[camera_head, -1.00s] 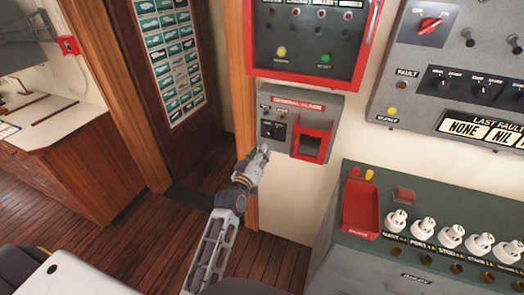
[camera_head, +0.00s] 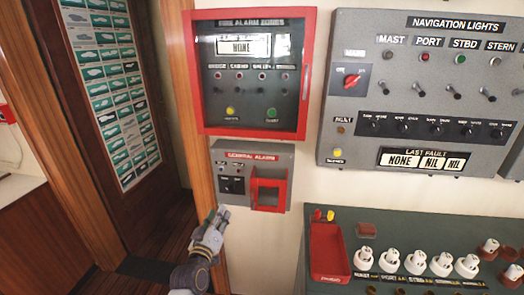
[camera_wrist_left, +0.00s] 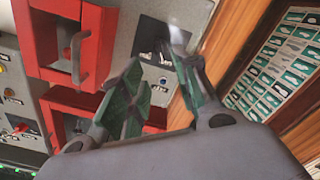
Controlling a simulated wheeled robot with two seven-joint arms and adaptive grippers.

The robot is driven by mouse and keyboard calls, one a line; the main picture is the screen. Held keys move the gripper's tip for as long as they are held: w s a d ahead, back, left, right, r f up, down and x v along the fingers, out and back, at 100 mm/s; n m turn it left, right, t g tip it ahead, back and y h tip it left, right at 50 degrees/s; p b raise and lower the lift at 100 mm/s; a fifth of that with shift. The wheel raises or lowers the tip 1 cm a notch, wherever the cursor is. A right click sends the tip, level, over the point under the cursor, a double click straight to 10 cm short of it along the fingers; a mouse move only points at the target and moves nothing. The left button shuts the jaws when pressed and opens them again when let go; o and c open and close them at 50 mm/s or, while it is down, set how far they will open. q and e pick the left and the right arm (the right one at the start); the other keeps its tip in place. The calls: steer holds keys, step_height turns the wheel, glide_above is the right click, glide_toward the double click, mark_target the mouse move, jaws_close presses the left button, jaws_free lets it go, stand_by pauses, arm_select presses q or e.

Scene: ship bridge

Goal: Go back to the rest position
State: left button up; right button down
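My left gripper (camera_head: 210,232) is in the head view, just below the general alarm box (camera_head: 226,158), in front of the wood door post. In the left wrist view its two green-padded fingers (camera_wrist_left: 160,95) stand apart with nothing between them. The grey box has a black switch plate and a red frame (camera_head: 268,188) around a dark recess. In the left wrist view, a grey panel with a black switch plate (camera_wrist_left: 160,45) and a red frame with a handle lie beyond the fingers. My right gripper is not in view.
A red-framed fire alarm cabinet (camera_head: 254,72) hangs above. A navigation lights panel (camera_head: 425,95) is to its right. Below it a green-grey console (camera_head: 372,228) holds a red tray (camera_head: 328,250) and several white plugs. A doorway with a poster (camera_head: 108,85) is at the left.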

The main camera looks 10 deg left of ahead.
arm_select(q)
steer(key=s+d+f+m+g+h, duration=0.1)
steer(key=s+d+f+g, duration=0.1)
steer(key=f, duration=1)
steer(key=s+d+f+m+g, duration=0.1)
steer(key=d+f+m+g, duration=0.15)
steer(key=f, duration=0.95)
steer(key=s+f+m+g, duration=0.1)
steer(key=s+f+g, duration=0.1)
steer(key=s+f, duration=0.6)
steer(key=s+f+m+g, duration=0.1)
steer(key=s+f+g, duration=0.15)
steer(key=f, duration=0.95)
steer(key=s+a+f+m+g, duration=0.1)
steer(key=s+a+f+g, duration=0.1)
steer(key=s+f, duration=0.5)
steer(key=s+a+f+m+g+y, duration=0.1)
steer(key=s+a+f+g, duration=0.2)
steer(key=s+f, duration=0.5)
steer(key=s+a+f+m+g, duration=0.1)
steer(key=s+a+f+g, duration=0.2)
steer(key=s, duration=2.1)
step_height(320, 180, down, 5)
steer(key=shift+s+a+r+m+y, duration=0.15)
steer(key=shift+a+m+y, duration=0.2)
steer(key=shift+a, duration=0.25)
